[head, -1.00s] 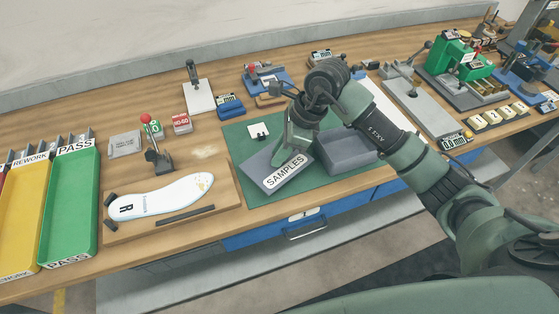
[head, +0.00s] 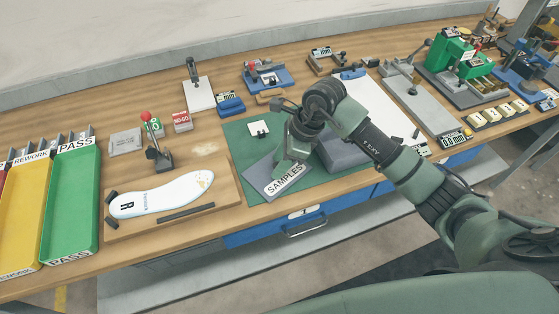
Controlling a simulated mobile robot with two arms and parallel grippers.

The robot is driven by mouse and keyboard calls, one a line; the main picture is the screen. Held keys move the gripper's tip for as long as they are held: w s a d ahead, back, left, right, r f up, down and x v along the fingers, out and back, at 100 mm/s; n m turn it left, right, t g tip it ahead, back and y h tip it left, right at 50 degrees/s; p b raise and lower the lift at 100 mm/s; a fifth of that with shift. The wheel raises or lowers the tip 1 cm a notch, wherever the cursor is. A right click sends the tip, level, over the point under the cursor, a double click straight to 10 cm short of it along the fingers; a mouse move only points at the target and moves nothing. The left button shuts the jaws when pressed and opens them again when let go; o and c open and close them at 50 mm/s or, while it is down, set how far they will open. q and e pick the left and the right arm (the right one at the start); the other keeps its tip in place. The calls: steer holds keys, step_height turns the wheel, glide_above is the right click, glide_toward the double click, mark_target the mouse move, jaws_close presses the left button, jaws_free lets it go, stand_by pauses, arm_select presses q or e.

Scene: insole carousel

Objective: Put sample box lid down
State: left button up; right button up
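The sample box lid (head: 266,179), a flat grey plate with a white SAMPLES label, is over the front of the green mat (head: 235,137), at the left of the grey sample box (head: 340,153). My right gripper (head: 289,158) is above the lid's label end, pointing down. Its fingertips are at or just behind the label, and I cannot tell whether they grip the lid or whether the lid rests fully on the mat. My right arm covers part of the box. My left gripper is not in view.
A white insole (head: 162,195) lies on a wooden board left of the mat. Green PASS (head: 72,205) and yellow REWORK (head: 28,222) trays stand at the far left. Gauges and a white sheet are behind the mat. A small white square (head: 259,129) lies on the mat.

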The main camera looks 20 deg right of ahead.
steer(key=shift+r, duration=0.15)
steer(key=b+v, duration=0.1)
steer(key=v, duration=1.1)
steer(key=shift+b, duration=0.35)
steer(key=shift+s, duration=0.1)
